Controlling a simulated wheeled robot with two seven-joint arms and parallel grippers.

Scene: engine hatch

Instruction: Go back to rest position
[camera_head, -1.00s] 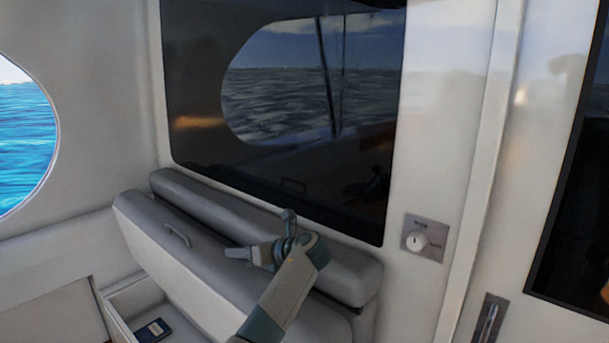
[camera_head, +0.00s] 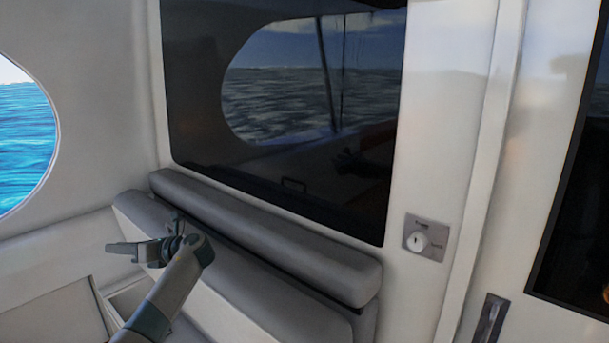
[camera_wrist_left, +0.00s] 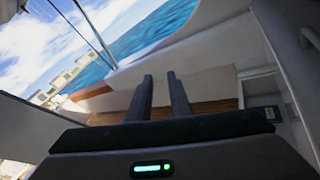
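My left gripper (camera_head: 120,249) is in front of the raised seat lid (camera_head: 132,208) at the lower left of the head view, its fingers pointing left. In the left wrist view its two dark fingers (camera_wrist_left: 160,78) stand apart with an empty gap between them. The lid leans up against the grey backrest cushion (camera_head: 270,240); its handle is hard to make out behind my gripper. Part of the open compartment (camera_head: 128,298) shows beside my left forearm. A small dark blue item (camera_wrist_left: 264,114) lies in the compartment in the left wrist view. My right gripper is out of view.
A large dark window (camera_head: 280,110) fills the wall behind the backrest. A wall plate with a round white knob (camera_head: 417,241) is right of it. A door handle (camera_head: 490,318) is at the lower right. The space in front of the right wall looks clear.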

